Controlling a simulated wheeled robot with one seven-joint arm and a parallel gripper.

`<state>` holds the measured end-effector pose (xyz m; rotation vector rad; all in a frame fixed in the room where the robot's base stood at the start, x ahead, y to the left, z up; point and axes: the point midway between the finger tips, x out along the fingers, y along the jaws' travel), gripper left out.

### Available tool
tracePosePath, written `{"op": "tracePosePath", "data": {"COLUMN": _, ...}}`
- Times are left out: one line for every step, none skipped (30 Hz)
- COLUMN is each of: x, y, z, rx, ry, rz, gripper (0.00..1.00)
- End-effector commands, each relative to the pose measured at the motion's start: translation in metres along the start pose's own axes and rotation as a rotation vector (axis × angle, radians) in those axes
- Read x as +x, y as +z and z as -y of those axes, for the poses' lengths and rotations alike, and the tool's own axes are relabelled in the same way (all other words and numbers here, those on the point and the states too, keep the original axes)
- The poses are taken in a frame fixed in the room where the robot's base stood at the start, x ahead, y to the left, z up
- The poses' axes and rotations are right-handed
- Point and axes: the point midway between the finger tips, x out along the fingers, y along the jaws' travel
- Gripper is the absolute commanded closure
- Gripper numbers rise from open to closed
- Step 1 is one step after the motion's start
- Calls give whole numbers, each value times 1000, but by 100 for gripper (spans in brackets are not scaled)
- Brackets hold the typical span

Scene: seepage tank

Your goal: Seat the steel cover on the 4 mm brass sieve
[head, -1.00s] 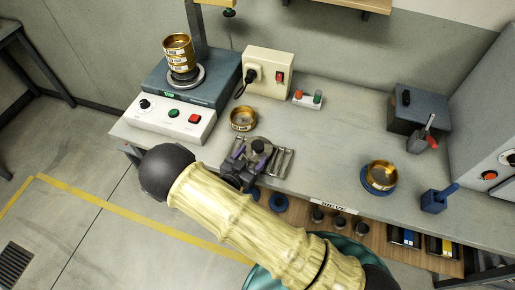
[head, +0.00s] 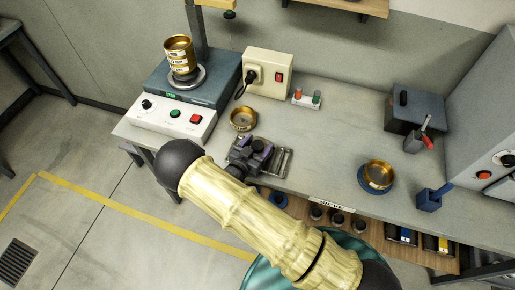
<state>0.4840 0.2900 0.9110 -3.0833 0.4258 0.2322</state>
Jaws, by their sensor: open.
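My gripper (head: 256,148) is open, its purple-lined fingers over the metal rack (head: 283,163) at the bench's front edge. The steel cover with its dark knob is almost fully hidden behind the gripper; I cannot tell whether the fingers straddle the knob or touch it. A stack of brass sieves (head: 178,52) with white labels stands on the shaker at the left. A single shallow brass sieve (head: 242,119) sits on the bench just behind the gripper. Another brass vessel (head: 379,172) stands on a blue ring at the right. The labels are too small to read for 4 mm.
The shaker (head: 181,102) with its white control panel (head: 172,117) is to the left. A beige switch box (head: 268,72) stands behind. A dark box (head: 404,112), a grey holder (head: 415,141) and a blue holder (head: 429,201) are at the right. The bench middle is clear.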

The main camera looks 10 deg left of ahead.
Motion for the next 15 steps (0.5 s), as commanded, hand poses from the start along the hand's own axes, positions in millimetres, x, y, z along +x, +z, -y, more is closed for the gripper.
{"op": "tracePosePath", "data": {"x": 0, "y": 0, "z": 0, "rx": 0, "ry": 0, "rz": 0, "gripper": 34}}
{"op": "tracePosePath", "data": {"x": 0, "y": 0, "z": 0, "rx": 0, "ry": 0, "rz": 0, "gripper": 40}}
{"op": "tracePosePath", "data": {"x": 0, "y": 0, "z": 0, "rx": 0, "ry": 0, "rz": 0, "gripper": 48}}
{"op": "tracePosePath", "data": {"x": 0, "y": 0, "z": 0, "rx": 0, "ry": 0, "rz": 0, "gripper": 54}}
{"op": "tracePosePath", "data": {"x": 0, "y": 0, "z": 0, "rx": 0, "ry": 0, "rz": 0, "gripper": 59}}
{"op": "tracePosePath", "data": {"x": 0, "y": 0, "z": 0, "rx": 0, "ry": 0, "rz": 0, "gripper": 67}}
{"op": "tracePosePath", "data": {"x": 0, "y": 0, "z": 0, "rx": 0, "ry": 0, "rz": 0, "gripper": 73}}
{"op": "tracePosePath", "data": {"x": 0, "y": 0, "z": 0, "rx": 0, "ry": 0, "rz": 0, "gripper": 79}}
{"op": "tracePosePath", "data": {"x": 0, "y": 0, "z": 0, "rx": 0, "ry": 0, "rz": 0, "gripper": 87}}
{"op": "tracePosePath", "data": {"x": 0, "y": -1, "z": 0, "rx": 0, "ry": 0, "rz": -1, "gripper": 87}}
{"op": "tracePosePath", "data": {"x": 0, "y": -1, "z": 0, "rx": 0, "ry": 0, "rz": -1, "gripper": 87}}
{"op": "tracePosePath", "data": {"x": 0, "y": -1, "z": 0, "rx": 0, "ry": 0, "rz": -1, "gripper": 87}}
{"op": "tracePosePath", "data": {"x": 0, "y": -1, "z": 0, "rx": 0, "ry": 0, "rz": -1, "gripper": 87}}
{"op": "tracePosePath", "data": {"x": 0, "y": -1, "z": 0, "rx": 1, "ry": 0, "rz": -1, "gripper": 87}}
{"op": "tracePosePath", "data": {"x": 0, "y": -1, "z": 0, "rx": 1, "ry": 0, "rz": -1, "gripper": 87}}
